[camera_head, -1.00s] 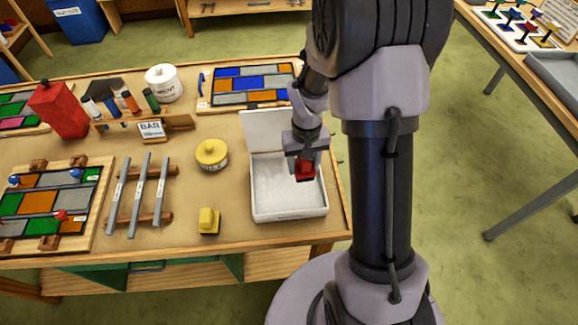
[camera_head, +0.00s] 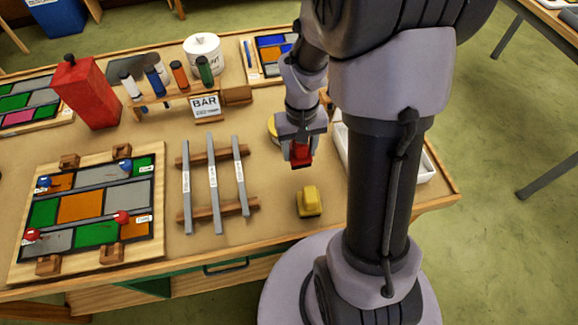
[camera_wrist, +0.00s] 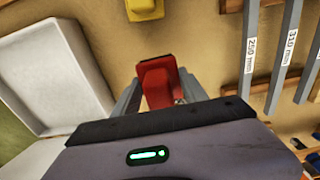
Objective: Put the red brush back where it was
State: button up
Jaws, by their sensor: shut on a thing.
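The red brush (camera_head: 301,152) is held in my gripper (camera_head: 301,143), above the bench between the yellow brush and the white tray. In the wrist view the red brush (camera_wrist: 157,82) sits between the two fingers of my gripper (camera_wrist: 158,92), which are shut on it. A yellow brush (camera_head: 309,201) of similar shape stands on the bench, just in front of the held brush; it also shows at the top of the wrist view (camera_wrist: 145,9). The white tray (camera_head: 424,172) is largely hidden behind my arm; the wrist view shows its empty inside (camera_wrist: 52,68).
A yellow round tin (camera_head: 272,128) is partly hidden behind my gripper. Metal bars (camera_head: 213,185) lie on wooden rests to the left. The leaded panel (camera_head: 90,210) is further left. A red container (camera_head: 88,92) and a white pot (camera_head: 203,58) stand behind. Bare bench lies around the yellow brush.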

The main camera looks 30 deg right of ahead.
aim_at(299, 162)
jog(key=shift+f+b, duration=1.15)
jog(key=shift+f, duration=1.65)
jog(key=o, duration=1.3)
notch_tip(299, 162, up, 12)
jog(key=p, duration=0.5)
jog(key=s+a+r+t+y, duration=0.1)
jog(key=s+a+r+t, duration=0.2)
jog(key=s+a+r, duration=0.2)
jog(key=s+a+r+m+t+y, duration=0.1)
jog(key=s+a+r+t, duration=0.1)
jog(key=s+a+r, duration=0.4)
jog(key=a+r, duration=0.3)
jog(key=r, duration=0.2)
jog(key=shift+s+a+r+t, duration=0.2)
jog(key=shift+a+r+t, duration=0.1)
jog(key=shift+t, duration=0.1)
